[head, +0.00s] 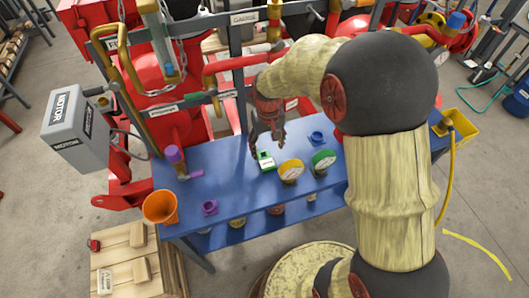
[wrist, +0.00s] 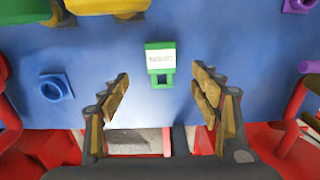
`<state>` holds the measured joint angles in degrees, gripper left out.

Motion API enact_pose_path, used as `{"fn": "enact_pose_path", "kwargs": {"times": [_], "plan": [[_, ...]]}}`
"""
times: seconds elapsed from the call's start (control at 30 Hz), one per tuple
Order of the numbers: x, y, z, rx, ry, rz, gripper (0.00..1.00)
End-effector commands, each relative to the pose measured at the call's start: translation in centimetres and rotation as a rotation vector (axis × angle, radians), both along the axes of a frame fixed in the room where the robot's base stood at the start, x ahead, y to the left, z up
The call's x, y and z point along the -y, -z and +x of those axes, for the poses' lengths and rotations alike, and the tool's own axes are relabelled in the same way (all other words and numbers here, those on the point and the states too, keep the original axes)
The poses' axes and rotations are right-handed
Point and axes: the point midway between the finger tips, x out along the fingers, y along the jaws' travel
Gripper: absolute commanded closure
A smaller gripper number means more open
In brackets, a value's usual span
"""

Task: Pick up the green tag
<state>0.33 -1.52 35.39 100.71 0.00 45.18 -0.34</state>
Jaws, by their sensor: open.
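The green tag (head: 265,161) lies on the blue bench top, with a white label and a green loop end. In the wrist view the tag (wrist: 161,62) lies near the upper middle, its loop end towards my gripper. My gripper (wrist: 163,80) is open and empty, its two fingers apart to the left and right of the tag's line. In the head view my gripper (head: 268,146) is just behind and above the tag. I cannot tell the exact height between them.
On the blue bench (head: 225,192) stand a yellow gauge (head: 291,171) and a green gauge (head: 323,162) right of the tag. A blue fitting (head: 317,137), a purple fitting (head: 210,207), an orange cup (head: 160,206) and a purple-handled valve (head: 178,162) stand around. Red pipework rises behind.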

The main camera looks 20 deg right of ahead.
Motion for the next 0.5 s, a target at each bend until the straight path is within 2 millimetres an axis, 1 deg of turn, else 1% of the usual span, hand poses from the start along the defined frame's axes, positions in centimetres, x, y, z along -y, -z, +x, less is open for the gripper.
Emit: {"fn": "enact_pose_path", "kwargs": {"times": [0.23,0.43,0.5], "plan": [[0.0,2.5,0.0,-0.007,0.0,0.0,0.36],[-0.1,3.9,0.1,-0.006,0.0,0.0,0.36],[-0.1,4.8,0.2,-0.007,0.0,0.0,0.36]]}}
